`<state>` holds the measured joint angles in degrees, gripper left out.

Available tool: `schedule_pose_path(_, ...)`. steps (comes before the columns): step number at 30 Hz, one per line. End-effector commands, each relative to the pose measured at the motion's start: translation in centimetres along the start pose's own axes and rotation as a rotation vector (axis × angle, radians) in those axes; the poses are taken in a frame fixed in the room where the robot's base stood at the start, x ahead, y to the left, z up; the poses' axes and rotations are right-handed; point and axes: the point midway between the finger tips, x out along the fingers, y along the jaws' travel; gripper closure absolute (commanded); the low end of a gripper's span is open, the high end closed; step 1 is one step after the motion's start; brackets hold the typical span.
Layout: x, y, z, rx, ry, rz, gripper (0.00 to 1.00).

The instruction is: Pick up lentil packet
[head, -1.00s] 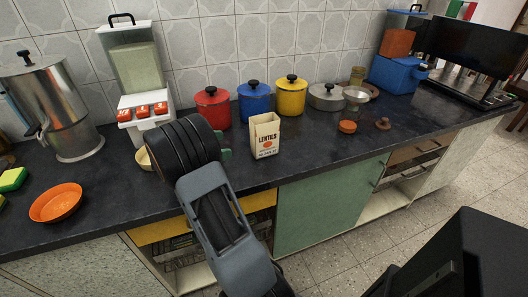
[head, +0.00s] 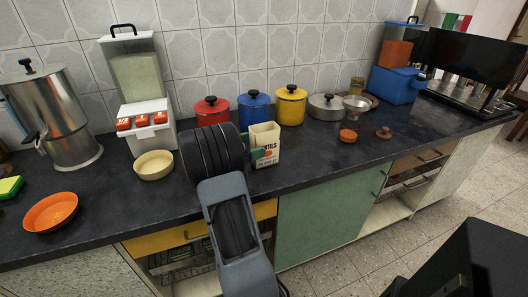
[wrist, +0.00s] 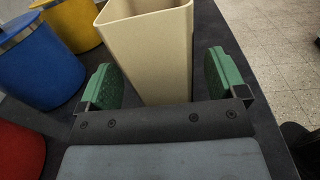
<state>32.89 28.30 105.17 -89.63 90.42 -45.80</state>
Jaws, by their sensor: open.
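The lentil packet (head: 264,145) is an open-topped cream box with dark lettering and an orange mark, standing upright on the dark counter. In the wrist view the packet (wrist: 148,45) rises between the two green finger pads of my gripper (wrist: 160,82). The pads are spread apart, with a gap showing on the left and on the right of the packet. One green fingertip also shows in front of the packet in the head view.
Red (head: 212,111), blue (head: 254,108) and yellow (head: 290,106) lidded pots stand behind the packet. A cream bowl (head: 154,165) and a dispenser (head: 138,85) are left of my arm. A small orange item (head: 348,135) lies to the right, with clear counter between.

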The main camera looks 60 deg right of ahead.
Motion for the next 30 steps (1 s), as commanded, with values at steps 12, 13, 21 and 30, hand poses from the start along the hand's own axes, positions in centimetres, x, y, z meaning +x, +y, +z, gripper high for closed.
schedule_pose_path(12, 2.3, 0.0, 0.0, 0.001, 0.000, 0.002, 0.10)
schedule_pose_path(13, 2.3, 0.0, 0.0, 0.001, 0.000, 0.002, 0.10)
schedule_pose_path(21, 2.3, 0.0, 0.0, 0.001, 0.000, 0.001, 0.31)
schedule_pose_path(30, 2.3, 0.0, 0.0, 0.001, 0.001, 0.001, 0.59)
